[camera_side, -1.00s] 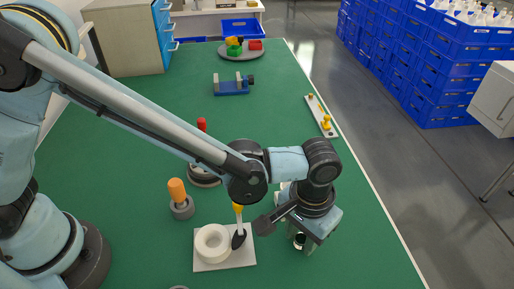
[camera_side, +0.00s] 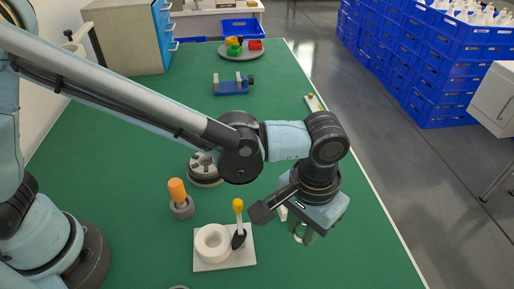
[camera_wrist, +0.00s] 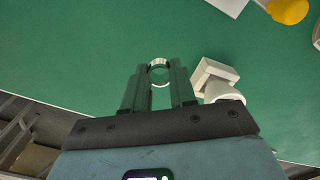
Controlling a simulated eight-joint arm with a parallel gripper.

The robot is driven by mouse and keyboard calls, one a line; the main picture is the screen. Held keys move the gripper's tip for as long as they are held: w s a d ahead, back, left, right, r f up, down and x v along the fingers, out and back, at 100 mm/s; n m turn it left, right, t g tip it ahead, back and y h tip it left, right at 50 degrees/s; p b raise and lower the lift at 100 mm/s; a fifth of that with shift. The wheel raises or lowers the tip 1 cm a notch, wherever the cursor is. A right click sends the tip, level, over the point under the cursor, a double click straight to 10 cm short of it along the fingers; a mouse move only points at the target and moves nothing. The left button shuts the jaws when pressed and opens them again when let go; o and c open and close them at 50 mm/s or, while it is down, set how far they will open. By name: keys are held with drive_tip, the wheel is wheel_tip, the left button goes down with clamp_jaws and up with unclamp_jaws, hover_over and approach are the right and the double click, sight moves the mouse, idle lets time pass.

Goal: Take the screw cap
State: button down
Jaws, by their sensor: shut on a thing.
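The screw cap (camera_wrist: 158,72) shows in the wrist view as a shiny metal ring between my two fingertips. My gripper (camera_wrist: 159,80) is shut on it, with one finger on each side. In the side view my gripper (camera_side: 304,235) points down at the right front of the green table, and the cap (camera_side: 299,238) shows as a pale ring at the fingers, partly hidden by them. The exact gap between cap and table is hard to tell.
A white fitting (camera_wrist: 216,82) stands close beside my right finger in the wrist view. A white plate (camera_side: 226,264) bears a white ring (camera_side: 213,244) and a yellow-topped tool (camera_side: 238,207). An orange-topped peg (camera_side: 177,190) stands farther left. The table's right edge is near.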

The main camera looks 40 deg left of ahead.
drive_tip(key=s+d+r, duration=0.2)
drive_tip(key=s+r, duration=0.8)
drive_tip(key=shift+d+r, duration=0.25)
drive_tip(key=shift+r, duration=0.1)
